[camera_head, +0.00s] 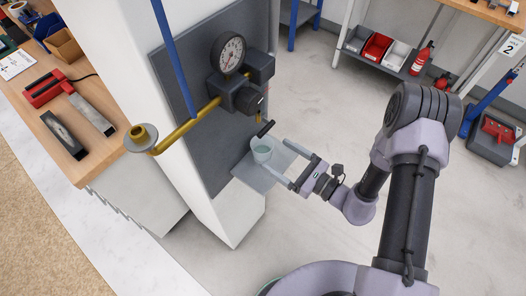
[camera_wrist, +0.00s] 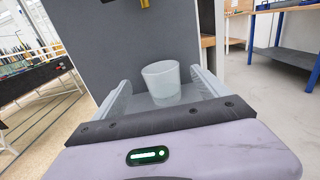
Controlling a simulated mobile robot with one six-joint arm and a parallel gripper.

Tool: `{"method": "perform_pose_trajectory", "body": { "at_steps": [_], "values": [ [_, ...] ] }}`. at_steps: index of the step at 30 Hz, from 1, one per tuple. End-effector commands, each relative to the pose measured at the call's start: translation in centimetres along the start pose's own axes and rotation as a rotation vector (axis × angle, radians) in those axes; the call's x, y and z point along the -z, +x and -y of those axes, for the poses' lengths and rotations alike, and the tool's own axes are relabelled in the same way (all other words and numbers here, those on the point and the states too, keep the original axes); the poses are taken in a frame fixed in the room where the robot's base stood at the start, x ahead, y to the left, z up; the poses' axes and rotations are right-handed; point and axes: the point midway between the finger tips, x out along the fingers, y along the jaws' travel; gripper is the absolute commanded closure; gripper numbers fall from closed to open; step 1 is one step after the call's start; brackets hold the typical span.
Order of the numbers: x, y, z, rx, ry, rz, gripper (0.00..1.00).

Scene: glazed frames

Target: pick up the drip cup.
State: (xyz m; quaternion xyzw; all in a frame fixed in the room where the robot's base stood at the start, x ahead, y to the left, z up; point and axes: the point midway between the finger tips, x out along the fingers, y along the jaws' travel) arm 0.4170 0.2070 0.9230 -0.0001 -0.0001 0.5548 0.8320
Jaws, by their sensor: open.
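The drip cup (camera_head: 262,151) is a small, pale, translucent cup standing upright on a small grey shelf (camera_head: 252,179) on the pillar's panel. It holds some pale liquid or has a tinted lower part. My gripper (camera_head: 275,157) is open, with its two light grey fingers reaching toward the cup from the right. In the wrist view the cup (camera_wrist: 161,82) shows between the fingers, with a visible gap on each side. The gripper is not closed on it.
A pressure gauge (camera_head: 229,54) and brass pipe (camera_head: 185,125) are mounted above the cup. A dark-handled valve (camera_head: 265,129) sits just over it. A workbench (camera_head: 90,160) with tools stands left. Open floor (camera_head: 320,100) lies behind and right of the gripper.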

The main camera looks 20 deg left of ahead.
Motion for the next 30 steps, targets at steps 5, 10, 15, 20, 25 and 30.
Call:
{"method": "perform_pose_trajectory", "body": {
  "at_steps": [5, 10, 15, 20, 25, 30],
  "values": [
    [0.2, 2.1, -0.1, -0.003, 0.0, 0.0, 0.15],
    [1.7, 5.3, -0.1, -0.005, -0.002, 0.0, 0.15],
    [1.3, 7.2, 0.0, -0.002, 0.0, -0.001, 0.15],
    [1.2, 7.2, 0.0, -0.001, 0.0, -0.001, 0.15],
    [1.2, 7.1, 0.0, -0.002, 0.0, -0.001, 0.45],
    [1.2, 7.1, 0.0, -0.002, 0.0, -0.001, 0.78]
  ]
}}
